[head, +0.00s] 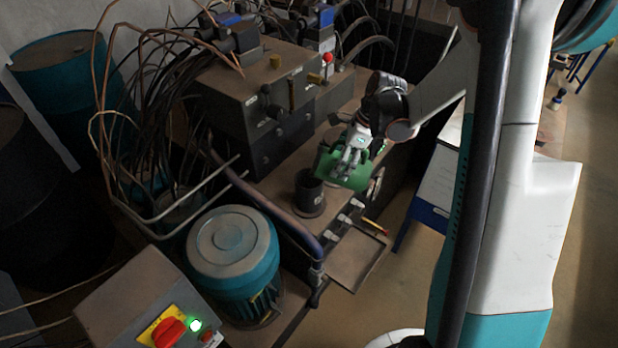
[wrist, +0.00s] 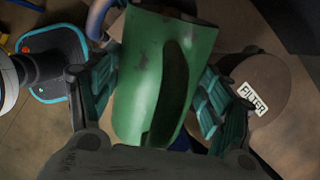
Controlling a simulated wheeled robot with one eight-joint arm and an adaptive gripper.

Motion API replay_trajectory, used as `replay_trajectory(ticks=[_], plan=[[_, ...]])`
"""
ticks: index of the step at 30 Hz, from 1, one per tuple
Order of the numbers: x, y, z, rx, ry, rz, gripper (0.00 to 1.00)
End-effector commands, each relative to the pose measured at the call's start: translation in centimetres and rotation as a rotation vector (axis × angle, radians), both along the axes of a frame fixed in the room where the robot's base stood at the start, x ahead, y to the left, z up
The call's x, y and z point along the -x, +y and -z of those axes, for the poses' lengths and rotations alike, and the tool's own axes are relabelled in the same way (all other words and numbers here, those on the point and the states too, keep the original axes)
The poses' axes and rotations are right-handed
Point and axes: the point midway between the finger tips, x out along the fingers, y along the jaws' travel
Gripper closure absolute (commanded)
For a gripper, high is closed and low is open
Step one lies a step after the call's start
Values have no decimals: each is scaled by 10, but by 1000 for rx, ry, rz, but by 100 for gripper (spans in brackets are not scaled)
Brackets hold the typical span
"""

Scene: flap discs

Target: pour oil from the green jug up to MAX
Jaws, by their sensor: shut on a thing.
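The green jug (head: 342,168) is held in my gripper (head: 350,160) in the head view, tilted, beside and above a dark cylindrical filler neck (head: 309,192) on the machine's top. In the wrist view the jug (wrist: 165,75) fills the middle, with the teal finger pads of my gripper (wrist: 158,98) pressed on either side of it. A dark slot-like shape runs down the jug's side. No oil stream is visible. No MAX mark can be made out in either view, and the jug's contents are hidden.
A round cover labelled FILTER (wrist: 270,100) is right of the jug in the wrist view. In the head view, a valve block (head: 270,95) with hoses stands behind left, a blue motor (head: 235,262) in front, and a shallow tray (head: 357,258) below right. A curved pipe (head: 265,205) runs near the filler.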

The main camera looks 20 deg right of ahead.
Motion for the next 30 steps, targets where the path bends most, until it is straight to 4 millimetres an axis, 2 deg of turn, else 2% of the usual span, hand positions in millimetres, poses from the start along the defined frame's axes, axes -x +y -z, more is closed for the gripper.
replay_trajectory(ticks=[30], plan=[[-2,3,-4,45,20,0,70]])
